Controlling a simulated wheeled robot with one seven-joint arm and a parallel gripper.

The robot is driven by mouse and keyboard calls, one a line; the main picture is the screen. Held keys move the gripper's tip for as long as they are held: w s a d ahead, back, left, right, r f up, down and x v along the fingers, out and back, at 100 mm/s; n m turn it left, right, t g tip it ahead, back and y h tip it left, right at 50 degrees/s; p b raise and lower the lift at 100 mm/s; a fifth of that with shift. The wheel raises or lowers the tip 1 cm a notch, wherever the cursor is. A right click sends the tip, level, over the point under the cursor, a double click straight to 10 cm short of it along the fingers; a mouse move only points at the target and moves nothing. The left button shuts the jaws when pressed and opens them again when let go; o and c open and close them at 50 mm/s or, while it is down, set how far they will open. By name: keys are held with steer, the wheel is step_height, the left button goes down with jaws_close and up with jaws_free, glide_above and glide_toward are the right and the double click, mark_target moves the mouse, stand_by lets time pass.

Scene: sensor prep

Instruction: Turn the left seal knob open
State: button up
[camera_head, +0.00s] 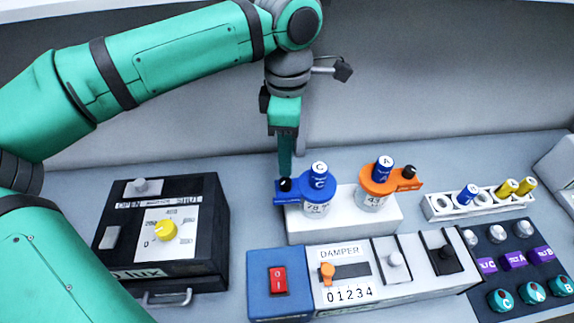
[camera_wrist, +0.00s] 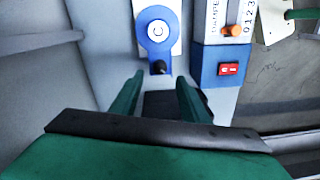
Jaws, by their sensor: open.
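The left seal knob (camera_head: 286,184) is a small black knob on the blue arm at the left of the blue-collared canister (camera_head: 317,197), marked C. In the wrist view the knob (camera_wrist: 158,67) sits at the near end of the blue collar (camera_wrist: 158,46). My gripper (camera_head: 285,172) points down at the knob, and its green finger hides part of that area. In the wrist view my gripper (camera_wrist: 160,79) is open, with a finger to each side of the knob's line. I cannot tell whether the fingertips reach around it. Nothing is held.
An orange-collared canister (camera_head: 376,188) marked A stands to the right on the same white block (camera_head: 330,227). A black box with a yellow dial (camera_head: 165,231) is at left. A damper panel (camera_head: 345,277) and red switch (camera_head: 279,281) are in front. A vial rack (camera_head: 438,209) is at right.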

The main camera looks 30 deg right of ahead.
step_height(320, 180, up, 3)
steer(key=shift+r, duration=0.1)
stand_by(0.6)
